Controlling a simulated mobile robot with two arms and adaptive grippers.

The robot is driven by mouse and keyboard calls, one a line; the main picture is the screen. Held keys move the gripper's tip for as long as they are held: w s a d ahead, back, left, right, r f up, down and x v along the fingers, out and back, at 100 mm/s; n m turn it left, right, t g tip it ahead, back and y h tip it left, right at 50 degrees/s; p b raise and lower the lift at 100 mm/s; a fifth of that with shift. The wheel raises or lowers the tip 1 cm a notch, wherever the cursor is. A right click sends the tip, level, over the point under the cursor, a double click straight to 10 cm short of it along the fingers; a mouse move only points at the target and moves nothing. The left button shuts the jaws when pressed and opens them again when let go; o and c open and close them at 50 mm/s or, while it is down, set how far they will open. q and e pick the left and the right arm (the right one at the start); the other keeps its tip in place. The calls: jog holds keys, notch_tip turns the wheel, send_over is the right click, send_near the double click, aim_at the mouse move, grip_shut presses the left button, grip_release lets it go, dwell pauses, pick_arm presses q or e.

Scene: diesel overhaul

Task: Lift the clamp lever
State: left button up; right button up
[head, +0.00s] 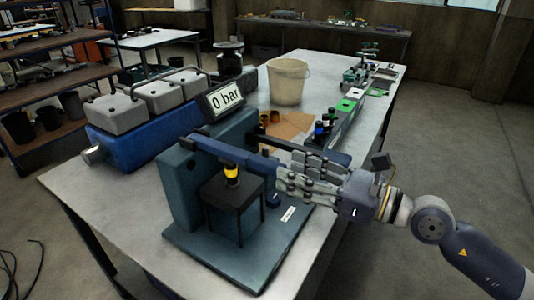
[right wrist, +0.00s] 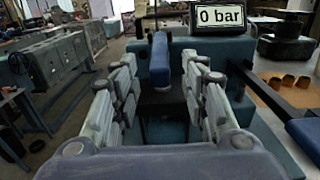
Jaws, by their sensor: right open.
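The clamp lever (head: 235,155), a blue bar, extends from the top of the blue-green test stand (head: 180,195) toward my right gripper (head: 284,177). In the right wrist view the blue lever (right wrist: 160,62) stands between the two open rows of fingers of my right gripper (right wrist: 160,85), with gaps visible on both sides. I cannot tell whether any finger touches it. A yellow and black part (head: 232,173) sits below the lever on a dark block (head: 232,205). My left gripper is not in view.
A black bar with a blue grip (right wrist: 305,135) runs close to the right of the gripper. A "0 bar" display (head: 225,96) tops the stand.

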aim_at(274, 164)
jog(key=p+x, duration=0.2)
jog(key=x, duration=0.3)
jog(key=shift+a+r, duration=0.1)
jog(key=shift+r, duration=0.05)
jog(key=shift+f+p+x, duration=0.2)
jog(key=shift+p+x, duration=0.1)
jog(key=shift+x, duration=0.6)
grip_shut()
